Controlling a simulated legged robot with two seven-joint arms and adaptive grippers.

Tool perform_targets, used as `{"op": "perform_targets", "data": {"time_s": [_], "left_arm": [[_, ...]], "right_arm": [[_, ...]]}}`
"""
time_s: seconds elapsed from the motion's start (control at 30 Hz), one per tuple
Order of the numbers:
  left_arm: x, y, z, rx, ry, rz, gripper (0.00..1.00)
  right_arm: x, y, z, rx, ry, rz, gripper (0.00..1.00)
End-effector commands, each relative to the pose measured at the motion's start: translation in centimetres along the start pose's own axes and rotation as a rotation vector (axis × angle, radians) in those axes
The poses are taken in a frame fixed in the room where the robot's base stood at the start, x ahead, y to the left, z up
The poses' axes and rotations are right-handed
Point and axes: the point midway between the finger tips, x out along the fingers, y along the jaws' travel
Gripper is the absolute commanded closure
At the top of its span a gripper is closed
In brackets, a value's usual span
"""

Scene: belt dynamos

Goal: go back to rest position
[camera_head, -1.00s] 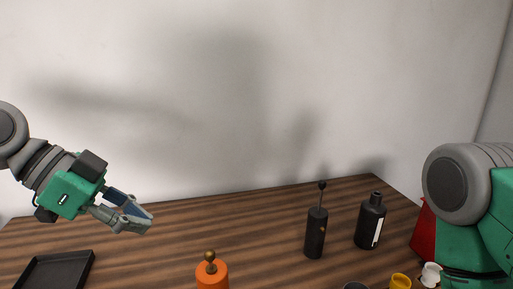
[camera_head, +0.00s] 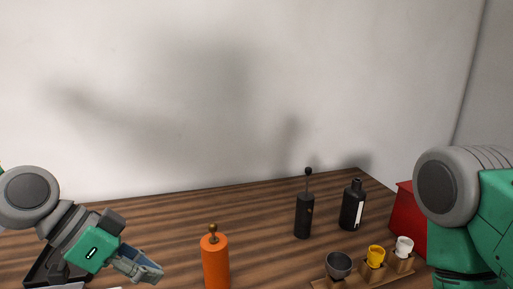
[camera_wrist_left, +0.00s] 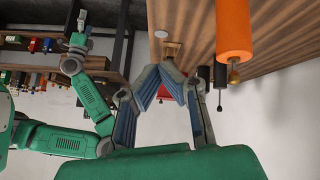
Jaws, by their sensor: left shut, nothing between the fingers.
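My left gripper (camera_head: 146,268) is at the lower left of the head view, above the wooden table (camera_head: 150,215). Its fingers are together with nothing between them. It also shows in the left wrist view (camera_wrist_left: 162,75). The gripper is apart from the orange cylinder (camera_head: 216,262), which stands to its right with a brass knob on top. My right arm shows at the right edge of the head view, but I cannot make out its gripper there.
A black grinder (camera_head: 303,215) and a black bottle (camera_head: 352,206) stand at the back right. A wooden holder (camera_head: 330,284) has a grey cup (camera_head: 338,264), a yellow cup (camera_head: 376,256) and a white cup (camera_head: 404,246). A red object (camera_head: 408,215) is beside my right arm. A black tray (camera_head: 38,272) is partly hidden at left.

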Motion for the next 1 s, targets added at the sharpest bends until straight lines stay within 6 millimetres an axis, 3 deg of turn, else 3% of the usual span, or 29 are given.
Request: {"op": "perform_targets", "data": {"time_s": [0.17,0.27,0.4,0.5,0.6,0.8,0.93,1.0], "left_arm": [[4.8,0.5,4.7,-0.201,-0.074,-0.008,1.00],[7.9,0.7,8.7,-0.349,-0.130,-0.031,1.00],[12.0,1.8,17.1,-0.604,-0.246,-0.115,1.00],[13.6,2.9,23.0,-0.749,-0.322,-0.204,1.00],[14.1,4.0,27.6,-0.845,-0.382,-0.291,1.00],[13.6,6.0,34.9,-0.955,-0.471,-0.458,1.00],[12.6,7.1,38.8,-0.987,-0.515,-0.563,1.00],[13.9,6.3,39.3,-0.980,-0.500,-0.573,1.00]], "right_arm": [[0.0,0.0,0.1,0.000,-0.001,0.000,0.20],[0.0,0.0,0.1,0.001,-0.001,0.000,0.20],[0.0,0.0,0.1,0.001,-0.001,0.000,0.20],[0.0,0.0,0.1,0.001,-0.001,0.000,0.20],[0.0,0.0,0.1,0.000,-0.001,0.000,0.20],[0.0,0.0,0.1,0.000,-0.001,0.000,0.20],[0.0,0.0,0.1,0.000,-0.001,0.000,0.20],[1.5,0.0,0.1,0.000,0.000,0.000,0.20]]}}
